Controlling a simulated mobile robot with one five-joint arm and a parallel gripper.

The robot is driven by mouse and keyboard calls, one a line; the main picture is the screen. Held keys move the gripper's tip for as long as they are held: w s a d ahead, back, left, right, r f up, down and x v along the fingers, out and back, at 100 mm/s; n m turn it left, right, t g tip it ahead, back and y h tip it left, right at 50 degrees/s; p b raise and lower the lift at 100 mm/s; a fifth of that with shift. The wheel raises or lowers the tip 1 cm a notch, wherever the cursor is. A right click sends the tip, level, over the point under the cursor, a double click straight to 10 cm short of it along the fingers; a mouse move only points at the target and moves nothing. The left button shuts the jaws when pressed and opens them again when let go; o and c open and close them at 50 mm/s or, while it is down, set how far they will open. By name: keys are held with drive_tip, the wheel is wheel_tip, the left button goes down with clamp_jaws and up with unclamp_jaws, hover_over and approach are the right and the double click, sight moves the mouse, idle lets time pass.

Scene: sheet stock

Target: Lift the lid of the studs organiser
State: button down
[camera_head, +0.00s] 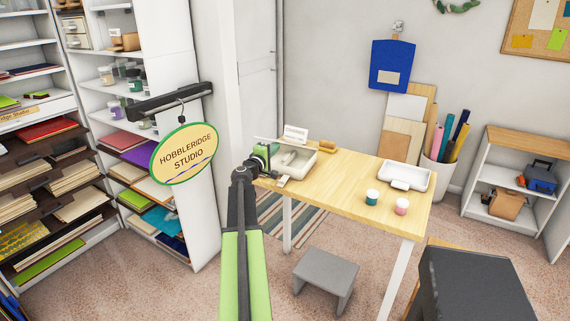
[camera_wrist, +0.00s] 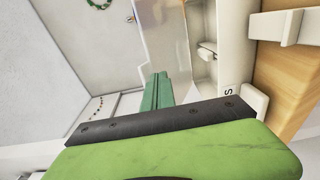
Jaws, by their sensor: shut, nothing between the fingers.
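The studs organiser (camera_head: 304,166) is an off-white box at the left end of the wooden table. In the wrist view its pale wall and interior (camera_wrist: 205,72) run down the right of centre, with part of a label showing an "S". A clear, see-through panel (camera_wrist: 168,38) stands along the box's side; it looks like the lid tilted up, though its hinge is hard to make out. My gripper (camera_head: 263,151) is at the box's left side. In the wrist view my green fingers (camera_wrist: 157,88) are together, empty, close to the panel's lower edge; contact cannot be told.
A hanging oval sign (camera_head: 184,153) is left of my arm. A grey stool (camera_head: 326,276) stands in front.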

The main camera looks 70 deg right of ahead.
drive_tip(key=shift+s+d+r+p, duration=0.1)
drive_tip(key=shift+d+r+p, duration=0.65)
drive_tip(key=shift+r+p, duration=0.35)
drive_tip(key=shift+s+d+r+p, duration=0.15)
drive_tip(key=shift+d+r+p, duration=0.55)
drive_tip(key=shift+r+p, duration=0.4)
drive_tip(key=shift+s+d+r+p, duration=0.1)
drive_tip(key=shift+d+r+p, duration=0.65)
drive_tip(key=shift+r+p, duration=0.35)
drive_tip(key=shift+d+r, duration=0.15)
drive_tip(key=shift+s+d+r+p, duration=0.1)
drive_tip(key=shift+d+r+p, duration=0.25)
drive_tip(key=shift+d+p, duration=0.1)
drive_tip(key=s+d+r+p, duration=0.1)
drive_tip(key=d+r+p, duration=0.2)
drive_tip(key=d, duration=0.3)
drive_tip(key=shift+r+p, duration=0.4)
